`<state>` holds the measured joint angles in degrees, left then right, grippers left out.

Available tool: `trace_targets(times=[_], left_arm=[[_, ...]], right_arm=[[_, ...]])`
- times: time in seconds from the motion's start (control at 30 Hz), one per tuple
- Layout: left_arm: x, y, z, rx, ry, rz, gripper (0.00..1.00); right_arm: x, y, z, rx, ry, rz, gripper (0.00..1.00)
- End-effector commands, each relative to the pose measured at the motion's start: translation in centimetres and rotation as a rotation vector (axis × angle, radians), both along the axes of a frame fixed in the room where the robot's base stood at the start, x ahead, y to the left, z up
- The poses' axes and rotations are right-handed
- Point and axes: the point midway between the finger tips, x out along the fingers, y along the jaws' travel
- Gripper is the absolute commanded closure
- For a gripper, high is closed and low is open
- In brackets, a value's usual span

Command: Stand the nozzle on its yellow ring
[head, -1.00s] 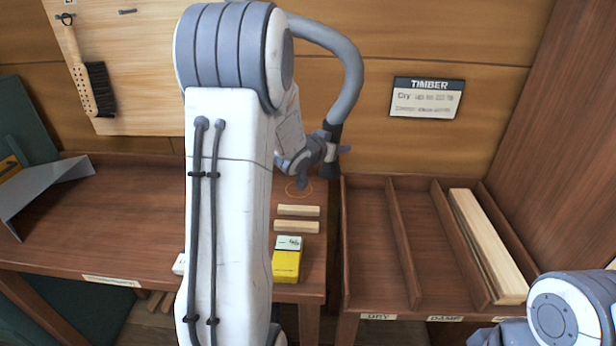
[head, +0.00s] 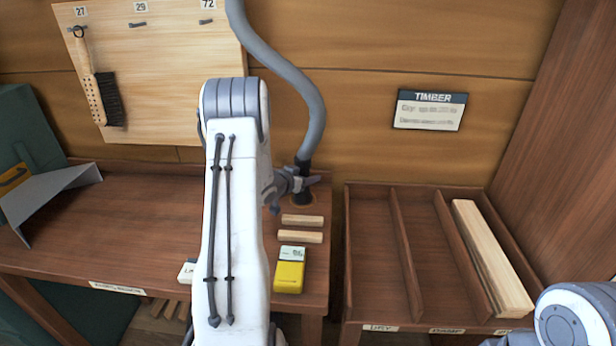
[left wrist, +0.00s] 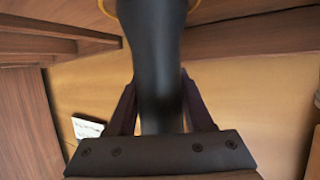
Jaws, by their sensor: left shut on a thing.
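The black nozzle (head: 304,170) hangs upright at the end of a grey hose (head: 300,85) at the back right of the bench. My left gripper (head: 297,183) is shut on the nozzle. The nozzle's lower end is at the yellow ring (head: 312,203), which it mostly covers. In the left wrist view the nozzle (left wrist: 155,60) runs between the fingers (left wrist: 160,112), and an arc of the yellow ring (left wrist: 107,8) shows around its end. I cannot tell whether the nozzle's end touches the bench. My right gripper is out of view.
Two wooden strips (head: 302,221) and a yellow box (head: 290,272) lie in front of the ring. A divided timber tray (head: 397,250) stands to the right. A grey metal bracket (head: 48,192) is at the far left. My left arm hides part of the bench.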

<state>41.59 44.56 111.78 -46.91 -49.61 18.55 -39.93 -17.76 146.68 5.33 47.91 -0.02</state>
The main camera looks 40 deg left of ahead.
Motion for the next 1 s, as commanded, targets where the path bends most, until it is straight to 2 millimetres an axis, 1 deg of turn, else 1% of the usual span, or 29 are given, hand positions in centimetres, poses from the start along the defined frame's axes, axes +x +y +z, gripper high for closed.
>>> trace_targets(times=[0.2,0.33,0.37,0.4,0.43,0.7,0.8,0.93,1.0], left_arm=[[0.1,0.0,0.1,0.002,-0.003,-0.001,1.0],[0.1,-0.1,-0.3,0.002,-0.002,-0.002,1.0],[0.1,-0.1,-0.3,0.001,-0.001,-0.001,0.41],[0.1,-0.1,-0.3,0.001,-0.001,-0.001,0.26],[0.1,-0.1,-0.2,0.001,-0.001,-0.001,0.19],[0.1,-0.1,-0.2,0.001,-0.001,-0.001,0.19],[0.1,-0.1,0.3,0.002,-0.002,-0.002,0.19],[-1.5,-0.1,0.7,0.001,-0.002,0.002,0.19],[-2.8,-0.2,1.2,0.002,-0.001,0.002,0.19]], right_arm=[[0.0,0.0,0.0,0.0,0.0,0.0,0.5],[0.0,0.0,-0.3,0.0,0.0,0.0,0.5],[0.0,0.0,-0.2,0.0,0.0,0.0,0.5],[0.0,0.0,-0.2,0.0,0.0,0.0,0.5],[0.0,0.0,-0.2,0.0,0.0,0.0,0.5],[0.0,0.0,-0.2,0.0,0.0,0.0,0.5],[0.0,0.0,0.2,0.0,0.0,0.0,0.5],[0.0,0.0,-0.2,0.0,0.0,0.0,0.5],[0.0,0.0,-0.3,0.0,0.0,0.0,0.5]])
